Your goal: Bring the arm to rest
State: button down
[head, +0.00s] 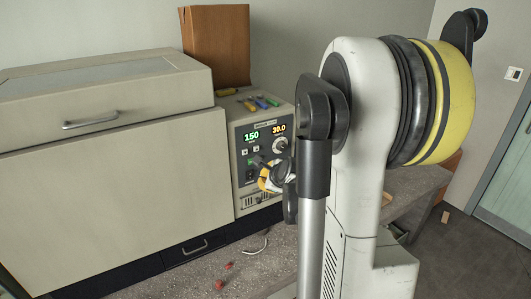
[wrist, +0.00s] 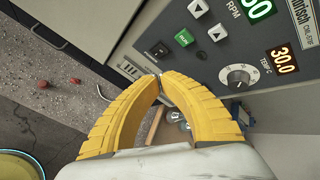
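My gripper (head: 268,178) is in front of the control panel (head: 250,136) of the beige machine, partly hidden behind my arm in the head view. In the wrist view the two yellow fingers of my gripper (wrist: 158,76) curve together and their tips meet, with nothing seen between them. The tips are near the panel's lower edge, below the dark switch (wrist: 156,50) and the green run button (wrist: 184,38). Whether they touch the panel I cannot tell. The panel displays are lit, 150 in green and 30.0 in orange. The knob (wrist: 237,77) is right of the fingers.
The large beige machine (head: 110,150) has its lid down. A cardboard box (head: 215,45) and several coloured-handled tools (head: 260,101) are on top. A door (head: 508,170) is at right.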

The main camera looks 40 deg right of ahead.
dwell(0.3)
jog(key=s+a+n+g+y+b, duration=0.1)
jog(key=s+a+n+y+b, duration=0.15)
jog(key=a+n, duration=0.7)
jog(key=s+a+n+y+b, duration=0.1)
jog(key=s+a+n+b, duration=0.4)
jog(key=a, duration=0.8)
jog(key=s+a+f+n+g+b, duration=0.1)
jog(key=s+a+f+n+b, duration=0.3)
jog(key=s+a+n, duration=0.5)
jog(key=a+f+n, duration=0.1)
jog(key=a+n, duration=0.1)
jog(key=n, duration=0.3)
jog(key=shift+s+f+g, duration=0.25)
jog(key=shift+s+g, duration=0.05)
jog(key=shift+g, duration=0.1)
